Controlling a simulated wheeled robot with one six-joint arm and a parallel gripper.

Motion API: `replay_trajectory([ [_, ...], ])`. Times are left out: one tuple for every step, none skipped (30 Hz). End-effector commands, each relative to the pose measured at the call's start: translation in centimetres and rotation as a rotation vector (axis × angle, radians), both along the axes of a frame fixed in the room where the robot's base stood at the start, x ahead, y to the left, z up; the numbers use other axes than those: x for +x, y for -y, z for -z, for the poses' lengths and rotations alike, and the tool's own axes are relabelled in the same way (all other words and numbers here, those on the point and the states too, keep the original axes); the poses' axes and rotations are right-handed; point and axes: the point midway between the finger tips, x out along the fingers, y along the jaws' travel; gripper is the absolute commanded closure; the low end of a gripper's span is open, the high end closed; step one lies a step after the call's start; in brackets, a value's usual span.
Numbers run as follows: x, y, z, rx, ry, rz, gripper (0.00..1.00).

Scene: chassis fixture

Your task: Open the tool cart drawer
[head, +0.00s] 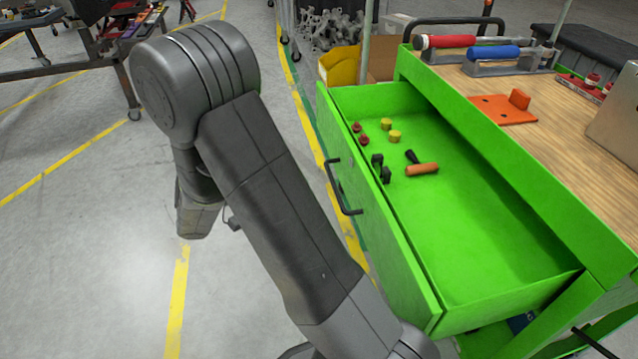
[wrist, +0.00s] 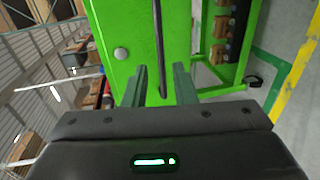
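The green tool cart drawer (head: 470,240) stands pulled well out of the cart (head: 500,150) in the head view. Its front carries a black bar handle (head: 334,187). In the wrist view the handle (wrist: 159,45) runs upright along the green drawer front (wrist: 120,25), lined up between my fingers. My gripper (wrist: 161,85) is open, with a gap on each side of the bar. In the head view my gripper end is largely hidden by my arm. It appears left of the handle and apart from it.
In the drawer lie an orange-handled tool (head: 422,169), red pieces (head: 361,133) and yellow pieces (head: 394,136). An orange plate (head: 503,109) and rollers lie on the wooden top (head: 560,130). A yellow bin (head: 340,66) stands behind. The floor left of the cart is clear.

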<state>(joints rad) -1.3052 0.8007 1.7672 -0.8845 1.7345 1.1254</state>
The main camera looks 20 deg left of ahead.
Motion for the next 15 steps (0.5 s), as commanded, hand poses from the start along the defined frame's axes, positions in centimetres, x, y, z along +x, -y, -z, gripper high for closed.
replay_trajectory([
  [-0.6, -0.8, -0.4, 0.000, 0.000, -0.003, 0.75],
  [-0.9, -1.2, -0.5, 0.000, 0.000, -0.003, 0.75],
  [-1.2, -1.7, -0.6, 0.000, -0.001, -0.002, 0.75],
  [-1.4, -2.0, -0.6, 0.000, 0.000, -0.002, 0.75],
  [-1.6, -2.2, -0.7, -0.001, 0.001, -0.001, 0.75],
  [-1.8, -2.5, -0.7, 0.000, 0.000, -0.001, 0.75],
  [-2.0, -2.7, -0.8, 0.000, 0.000, -0.001, 0.75],
  [-2.1, -2.8, -0.8, 0.001, 0.000, -0.001, 0.75],
  [-2.2, -3.0, -0.8, 0.001, -0.001, 0.000, 0.75],
  [-2.2, -3.0, -0.8, 0.001, -0.001, 0.000, 0.75],
  [-2.3, -3.1, -0.8, 0.000, 0.000, 0.001, 0.75],
  [-2.3, -3.1, -0.8, 0.000, 0.000, 0.001, 0.75],
  [-2.3, -3.1, -0.8, 0.000, 0.000, 0.001, 0.75],
  [-2.3, -3.1, -0.8, 0.000, 0.000, 0.001, 0.75],
  [-2.3, -3.1, -0.7, 0.000, 0.000, 0.001, 0.75],
])
